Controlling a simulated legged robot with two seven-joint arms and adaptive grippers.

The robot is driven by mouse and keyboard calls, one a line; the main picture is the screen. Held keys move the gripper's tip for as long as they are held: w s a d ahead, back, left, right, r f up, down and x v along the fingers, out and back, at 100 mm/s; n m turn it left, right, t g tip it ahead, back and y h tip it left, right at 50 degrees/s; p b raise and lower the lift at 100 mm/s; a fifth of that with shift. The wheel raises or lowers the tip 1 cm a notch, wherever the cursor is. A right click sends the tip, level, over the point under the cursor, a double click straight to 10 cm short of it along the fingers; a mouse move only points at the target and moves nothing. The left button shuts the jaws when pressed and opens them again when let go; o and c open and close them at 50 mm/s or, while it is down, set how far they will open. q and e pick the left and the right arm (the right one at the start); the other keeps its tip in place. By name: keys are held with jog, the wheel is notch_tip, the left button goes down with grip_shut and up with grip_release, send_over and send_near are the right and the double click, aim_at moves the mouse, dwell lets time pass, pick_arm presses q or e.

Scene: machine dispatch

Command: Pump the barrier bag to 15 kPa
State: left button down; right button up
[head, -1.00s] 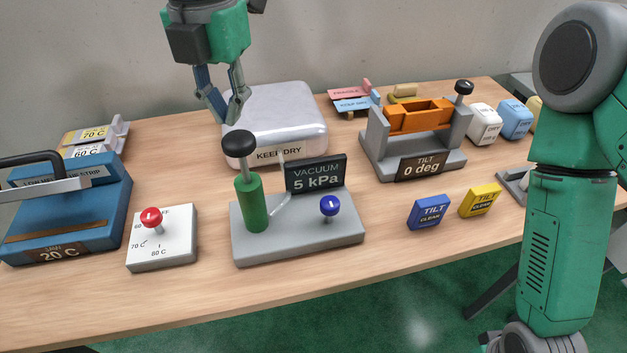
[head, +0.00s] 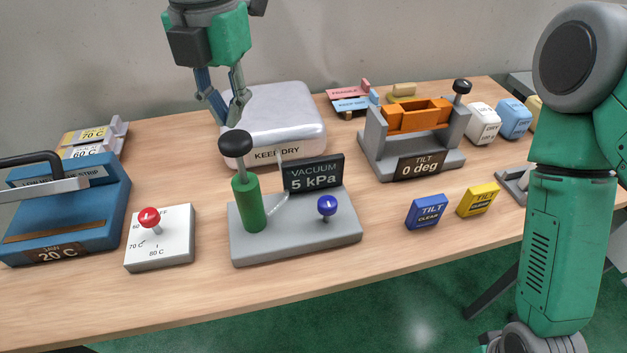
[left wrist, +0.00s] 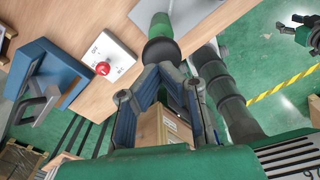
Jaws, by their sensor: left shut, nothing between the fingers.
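The vacuum pump stands on a grey base (head: 300,238) in the middle of the table. It has a green cylinder (head: 250,205) with a black knob (head: 235,144) on top, a blue-topped lever (head: 327,206) and a display (head: 314,174) reading VACUUM 5 kPa. Behind it lies a silvery white puffy bag (head: 290,115) labelled KEEP DRY. My left gripper (head: 230,121) is shut and empty, pointing down just above the black knob. In the left wrist view, the knob (left wrist: 162,50) shows just beyond the fingertips; contact cannot be told. My right gripper is out of view.
Left of the pump are a dial box with a red knob (head: 150,217) and a blue sealer (head: 75,215). Right are the orange tilt cradle (head: 415,116) and blue (head: 426,212) and yellow (head: 478,200) TILT tags. Bare table lies along the front edge.

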aim_at(233, 137)
pick_arm(q)
jog(key=shift+d+f, duration=0.3)
jog(key=shift+f, duration=0.15)
jog(key=shift+a+f+b, duration=0.3)
jog(key=shift+a+f, duration=0.05)
jog(key=shift+f, duration=0.4)
jog(key=shift+d+f, duration=0.15)
jog(key=shift+f, duration=1.05)
jog(key=shift+r, duration=0.15)
notch_tip(233, 137, up, 7)
jog(key=p, duration=0.8)
